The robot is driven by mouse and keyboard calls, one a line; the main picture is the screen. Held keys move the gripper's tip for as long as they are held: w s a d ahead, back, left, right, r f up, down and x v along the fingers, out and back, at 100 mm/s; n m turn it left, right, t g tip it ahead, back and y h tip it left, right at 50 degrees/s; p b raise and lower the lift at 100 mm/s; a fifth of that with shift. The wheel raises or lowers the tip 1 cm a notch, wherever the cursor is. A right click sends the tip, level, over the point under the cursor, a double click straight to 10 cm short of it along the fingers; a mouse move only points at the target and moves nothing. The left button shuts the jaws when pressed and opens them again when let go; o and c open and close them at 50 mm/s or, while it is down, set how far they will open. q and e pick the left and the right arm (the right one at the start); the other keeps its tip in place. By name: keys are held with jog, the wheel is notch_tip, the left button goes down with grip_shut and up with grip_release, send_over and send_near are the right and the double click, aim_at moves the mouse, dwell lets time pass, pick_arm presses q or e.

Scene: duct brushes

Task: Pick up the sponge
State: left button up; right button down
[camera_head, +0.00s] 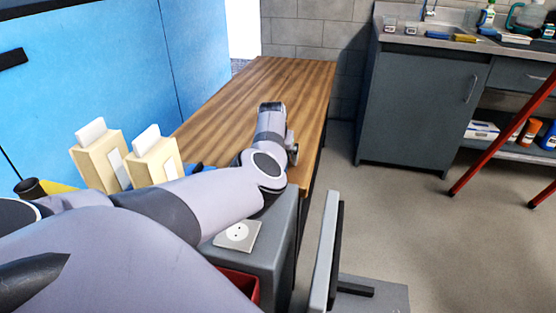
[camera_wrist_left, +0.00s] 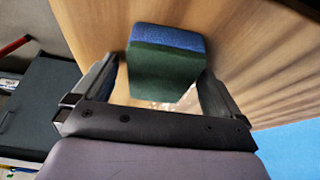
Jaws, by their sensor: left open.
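The sponge (camera_wrist_left: 165,65) is a block with a blue layer and a dark green layer. In the left wrist view it lies between the fingers of my left gripper (camera_wrist_left: 160,78), against the wooden bench top (camera_wrist_left: 245,50). The gripper is open, with a narrow gap showing on each side of the sponge. I cannot tell how deep the sponge sits between the fingers. In the head view my left arm reaches over the bench (camera_head: 225,95) and hides the sponge. My right gripper is not in view.
Two cream blocks with white tops (camera_head: 100,160) stand left of my arm. A grey unit with a white socket plate (camera_head: 238,236) is near the bench's front end. A sink cabinet (camera_head: 415,105) stands at the back right. Open floor (camera_head: 430,220) lies to the right.

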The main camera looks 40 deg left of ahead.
pick_arm(q)
jog(key=c, duration=1)
jog(key=shift+c, duration=0.3)
jog(key=shift+r, duration=0.2)
notch_tip(320, 180, up, 20)
jog(key=p, duration=0.4)
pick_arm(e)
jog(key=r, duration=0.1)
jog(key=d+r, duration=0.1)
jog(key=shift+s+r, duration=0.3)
pick_arm(q)
jog(key=shift+o, duration=0.4)
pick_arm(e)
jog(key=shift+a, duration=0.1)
